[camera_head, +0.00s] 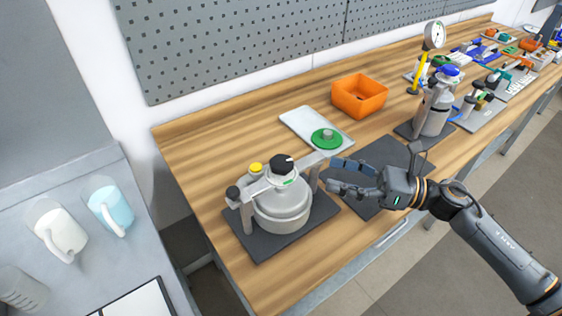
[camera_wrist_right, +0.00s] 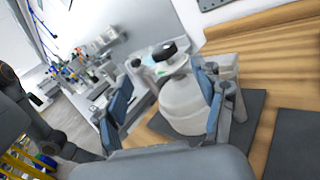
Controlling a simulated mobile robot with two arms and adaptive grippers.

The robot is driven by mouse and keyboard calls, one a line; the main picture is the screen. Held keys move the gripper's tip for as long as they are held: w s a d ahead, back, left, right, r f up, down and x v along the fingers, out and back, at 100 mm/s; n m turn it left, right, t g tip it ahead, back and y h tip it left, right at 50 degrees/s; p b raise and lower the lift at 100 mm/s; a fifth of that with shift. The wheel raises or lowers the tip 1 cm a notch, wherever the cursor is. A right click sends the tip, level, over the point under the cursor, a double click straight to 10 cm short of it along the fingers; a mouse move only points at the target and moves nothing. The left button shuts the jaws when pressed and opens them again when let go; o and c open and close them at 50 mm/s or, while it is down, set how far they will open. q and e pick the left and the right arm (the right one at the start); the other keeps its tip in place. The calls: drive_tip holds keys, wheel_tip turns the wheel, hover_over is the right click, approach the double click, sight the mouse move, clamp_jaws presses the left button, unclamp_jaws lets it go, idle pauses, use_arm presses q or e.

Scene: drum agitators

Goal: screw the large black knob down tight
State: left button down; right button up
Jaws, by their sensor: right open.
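The large black knob (camera_head: 281,162) sits on top of a grey pressure vessel (camera_head: 281,211) with a cross bar, at the middle left of the bench. The knob also shows in the wrist view (camera_wrist_right: 164,50), above the pale vessel body (camera_wrist_right: 184,104). My right gripper (camera_head: 333,175) is open and empty, to the right of the vessel and apart from the knob. In the wrist view its two blue-padded fingers (camera_wrist_right: 161,76) stand wide apart, with the vessel showing between and beyond them. The threads under the knob are hidden. My left gripper is not in view.
The vessel stands on a dark mat (camera_head: 262,245) with a small yellow knob (camera_head: 256,168) and a smaller black knob (camera_head: 233,192) nearby. Behind are a white tray (camera_head: 303,123) with a green disc (camera_head: 327,138) and an orange bin (camera_head: 360,95). A second dark mat (camera_head: 386,158) lies right.

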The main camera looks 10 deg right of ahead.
sight(281, 161)
drive_tip(key=w+a+n+p, duration=0.1)
drive_tip(key=w+a+p, duration=0.1)
drive_tip(key=a, duration=0.1)
drive_tip(key=w+a+n+p, duration=0.1)
drive_tip(key=a+p, duration=0.1)
drive_tip(key=a, duration=0.1)
drive_tip(key=w+a+n+g+p, duration=0.1)
drive_tip(key=w+a+p, duration=0.1)
drive_tip(key=a, duration=0.2)
drive_tip(key=shift+w+a+r, duration=0.1)
drive_tip(key=shift+w+r, duration=0.15)
drive_tip(key=shift+w, duration=0.1)
drive_tip(key=shift+w+a+f, duration=0.1)
drive_tip(key=shift+w+a, duration=0.05)
drive_tip(key=shift+a, duration=0.15)
drive_tip(key=shift+c, duration=0.4)
drive_tip(key=c, duration=1.1)
